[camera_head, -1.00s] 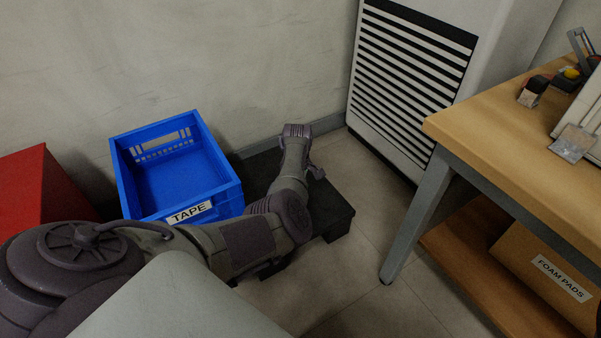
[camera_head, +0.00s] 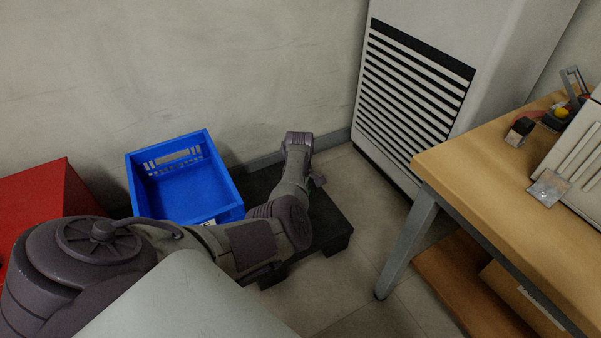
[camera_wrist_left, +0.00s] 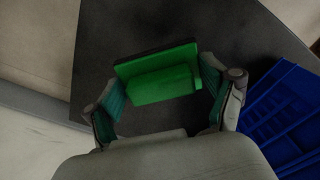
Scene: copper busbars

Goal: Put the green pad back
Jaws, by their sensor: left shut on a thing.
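The green pad (camera_wrist_left: 163,80) shows in the left wrist view as a bright green block with a dark strip along its far edge. My left gripper (camera_wrist_left: 165,98) is shut on it, with a teal-lined finger on each side. Below the pad in that view is a dark grey surface. In the head view my left arm reaches over a low black platform; the pad and the fingertips cannot be made out there. My right gripper is in neither view. A cardboard box (camera_head: 508,284) with a partly visible label stands on the workbench's lower shelf.
A blue crate (camera_head: 228,212) stands left of my forearm; it also shows in the left wrist view (camera_wrist_left: 285,115). A red box (camera_head: 35,200) is at far left. The black platform (camera_head: 332,222) lies before the wall. A vented cabinet (camera_head: 415,90) and wooden workbench (camera_head: 470,150) stand right.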

